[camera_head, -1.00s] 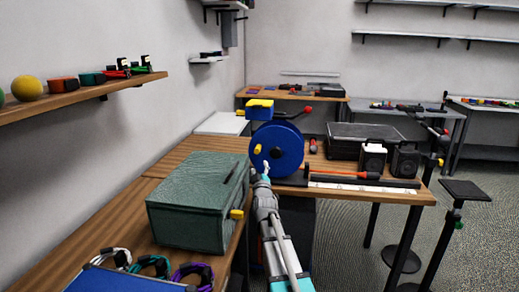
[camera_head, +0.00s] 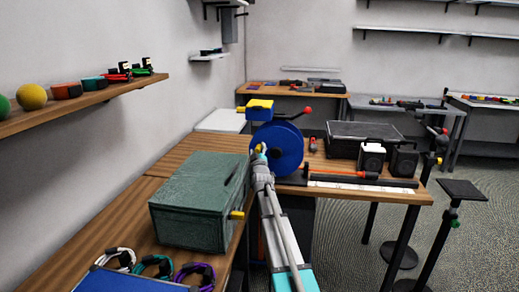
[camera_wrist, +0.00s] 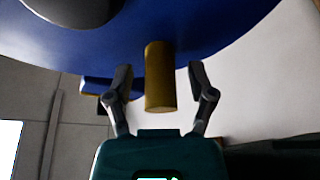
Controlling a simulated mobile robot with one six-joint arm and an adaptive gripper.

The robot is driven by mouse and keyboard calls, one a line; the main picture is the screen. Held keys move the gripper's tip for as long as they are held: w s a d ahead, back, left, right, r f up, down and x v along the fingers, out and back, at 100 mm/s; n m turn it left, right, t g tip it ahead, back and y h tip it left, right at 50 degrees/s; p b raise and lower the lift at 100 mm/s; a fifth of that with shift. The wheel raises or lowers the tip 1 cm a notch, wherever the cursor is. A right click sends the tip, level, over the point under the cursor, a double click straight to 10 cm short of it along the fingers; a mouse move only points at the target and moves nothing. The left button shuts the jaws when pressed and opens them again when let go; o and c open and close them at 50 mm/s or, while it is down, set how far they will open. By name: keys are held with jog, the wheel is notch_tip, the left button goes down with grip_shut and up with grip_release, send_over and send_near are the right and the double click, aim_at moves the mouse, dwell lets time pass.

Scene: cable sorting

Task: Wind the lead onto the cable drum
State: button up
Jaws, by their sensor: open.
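The cable drum (camera_head: 284,150) is a large blue disc standing upright at the near edge of the far bench. Its yellow crank handle (camera_wrist: 159,88) sticks out from the disc towards my wrist camera. My gripper (camera_wrist: 160,71) is open, with one finger on each side of the handle and a visible gap on both sides. In the head view my gripper (camera_head: 260,158) is in front of the drum's left part and partly covers it. A thin orange line (camera_head: 340,172), probably the lead, runs right from beside the drum along the bench.
A green box (camera_head: 195,205) stands on the near bench, left of my arm. Coiled cables (camera_head: 155,266) lie in front of it. A yellow block (camera_head: 260,104) shows above the drum.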

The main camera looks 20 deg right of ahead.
grip_shut()
jog(key=shift+d, duration=0.35)
jog(key=shift+a, duration=0.2)
jog(key=shift+d+r, duration=0.1)
